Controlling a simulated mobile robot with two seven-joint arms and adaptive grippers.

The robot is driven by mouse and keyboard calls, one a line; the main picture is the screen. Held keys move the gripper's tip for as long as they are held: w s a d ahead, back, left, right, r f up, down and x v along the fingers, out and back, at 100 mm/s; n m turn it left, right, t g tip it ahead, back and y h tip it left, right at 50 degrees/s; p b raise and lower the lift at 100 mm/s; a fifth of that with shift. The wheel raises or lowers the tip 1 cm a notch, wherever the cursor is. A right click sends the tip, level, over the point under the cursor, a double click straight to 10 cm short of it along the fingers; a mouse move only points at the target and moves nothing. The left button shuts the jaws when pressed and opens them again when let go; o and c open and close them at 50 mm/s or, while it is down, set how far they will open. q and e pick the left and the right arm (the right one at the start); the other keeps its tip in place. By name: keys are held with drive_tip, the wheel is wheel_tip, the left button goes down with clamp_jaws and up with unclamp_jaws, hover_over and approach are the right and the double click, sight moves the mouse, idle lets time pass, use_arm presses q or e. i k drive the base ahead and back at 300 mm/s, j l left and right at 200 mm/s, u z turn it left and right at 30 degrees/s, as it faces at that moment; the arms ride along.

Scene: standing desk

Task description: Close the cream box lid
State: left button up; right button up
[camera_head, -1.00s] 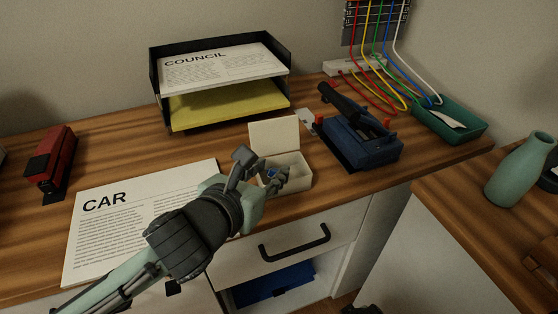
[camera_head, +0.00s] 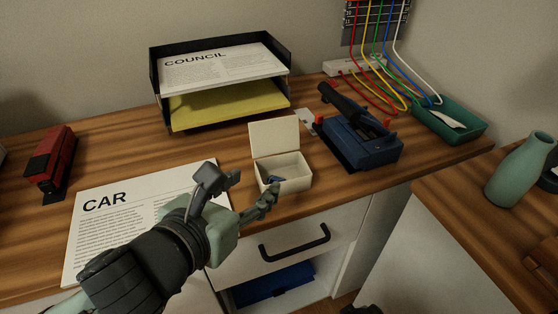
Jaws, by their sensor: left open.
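The cream box (camera_head: 292,186) stands on the desk near its front edge, in the middle of the head view. Its lid (camera_head: 275,138) is open and stands upright at the back. My right gripper is not in view.
A "CAR" sheet (camera_head: 105,225) lies left of the box. A black paper tray (camera_head: 155,75) stands behind. A blue device (camera_head: 360,150) with a dark handle stands to the right, near a green tray (camera_head: 470,136). A drawer handle (camera_head: 295,243) is below the desk edge.

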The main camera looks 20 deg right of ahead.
sight(274, 135)
drive_tip(key=k, duration=1.5)
